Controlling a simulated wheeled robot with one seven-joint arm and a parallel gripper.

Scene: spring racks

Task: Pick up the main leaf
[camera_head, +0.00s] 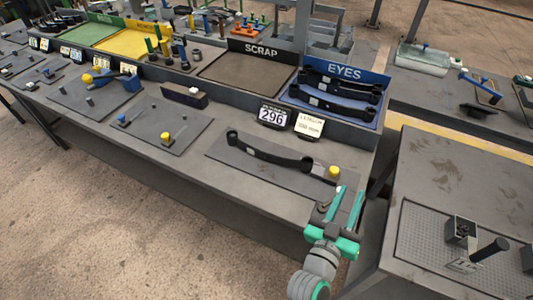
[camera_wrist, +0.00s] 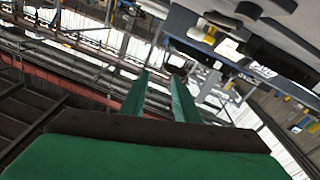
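A long black leaf (camera_head: 268,150) with a rounded eye at each end lies on the dark grey mat (camera_head: 225,150) at the front of the bench. More black leaves with eyes (camera_head: 340,88) lie in the blue bin marked EYES (camera_head: 360,121). I cannot tell from a label which one is the main leaf. My gripper (camera_head: 348,198) is at the bench's front right corner, to the right of the leaf on the mat and apart from it. In the wrist view, its two green fingers (camera_wrist: 160,95) stand apart with nothing between them.
A yellow-capped post (camera_head: 333,172) stands near the leaf's right end. A card reading 296 (camera_head: 272,115) and a paper label (camera_head: 309,126) stand behind the mat. The SCRAP bin (camera_head: 245,78) looks empty. A side table (camera_head: 445,160) is at the right.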

